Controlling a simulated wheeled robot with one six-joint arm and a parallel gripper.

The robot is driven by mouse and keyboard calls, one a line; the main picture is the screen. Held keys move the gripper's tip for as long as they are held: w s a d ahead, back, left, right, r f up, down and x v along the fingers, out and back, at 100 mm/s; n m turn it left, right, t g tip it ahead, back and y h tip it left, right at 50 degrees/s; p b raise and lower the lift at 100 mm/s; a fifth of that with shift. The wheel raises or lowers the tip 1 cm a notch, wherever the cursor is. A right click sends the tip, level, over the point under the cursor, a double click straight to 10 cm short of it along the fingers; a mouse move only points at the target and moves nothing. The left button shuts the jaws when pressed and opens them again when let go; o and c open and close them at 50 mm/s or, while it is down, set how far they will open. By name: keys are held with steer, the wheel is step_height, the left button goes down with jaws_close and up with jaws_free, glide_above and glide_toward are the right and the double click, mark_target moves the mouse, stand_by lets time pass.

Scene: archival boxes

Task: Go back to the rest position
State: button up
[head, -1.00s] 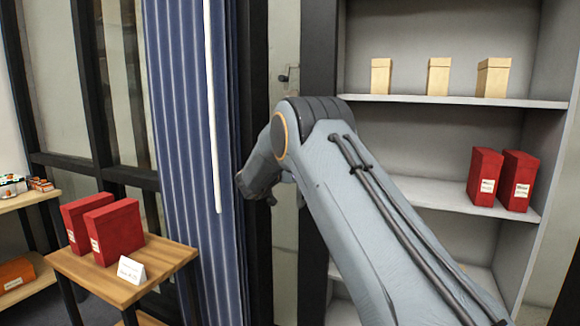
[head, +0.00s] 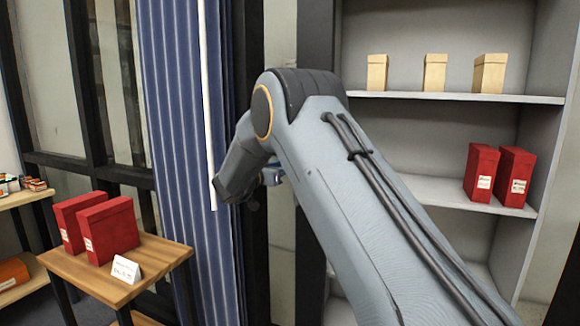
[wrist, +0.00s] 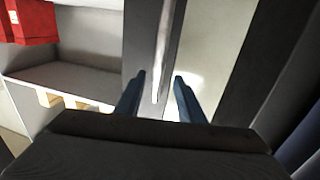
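My gripper (wrist: 160,86) shows in the wrist view with its two dark blue fingers apart and nothing between them. In the head view my arm reaches up from the lower right and bends at the middle, and its fingers are mostly hidden behind the arm. The end of the arm is in front of the blue curtain (head: 180,130) and the dark frame, clear of the boxes. Two red boxes (head: 480,173) (head: 513,178) stand upright on the middle shelf at the right. A red box (wrist: 33,20) also shows at the top left of the wrist view.
Two more red boxes (head: 72,222) (head: 108,230) and a white card (head: 126,269) are on the wooden table (head: 165,262) at left. Three tan boxes (head: 377,72) (head: 434,72) (head: 489,73) stand on the upper shelf (head: 450,98). A white pole (head: 207,120) hangs by the curtain.

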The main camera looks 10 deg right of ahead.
steer(key=shift+s+a, duration=0.15)
steer(key=shift+s, duration=0.05)
